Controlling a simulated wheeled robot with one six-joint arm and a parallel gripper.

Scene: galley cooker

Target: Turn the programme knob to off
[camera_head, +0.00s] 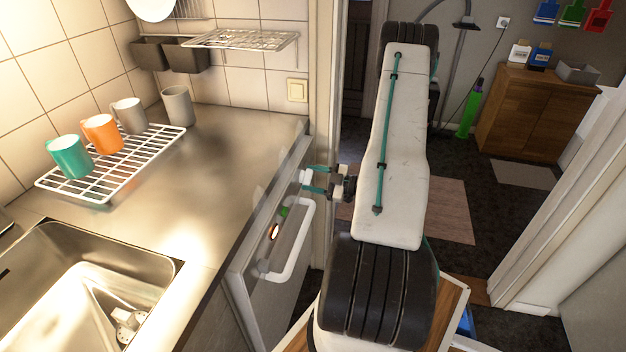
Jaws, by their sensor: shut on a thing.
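The programme knob (306,177) is a small pale knob on the upper front of the appliance (262,258) under the worktop, near its far end. My gripper (314,181) reaches in from the right and is shut on the knob, with one teal finger on its far side and one on its near side. The fingers partly cover the knob. Its pointer and any markings are too small to read. A green spot (284,211) and a bright round spot with an orange edge (274,231) show on the same front, nearer to me.
A white bar handle (293,250) sticks out of the appliance front, just nearer than my gripper. The steel worktop (215,165) holds a wire rack (110,185) with mugs. A door frame (325,100) stands close behind. Floor is free to the right of my arm.

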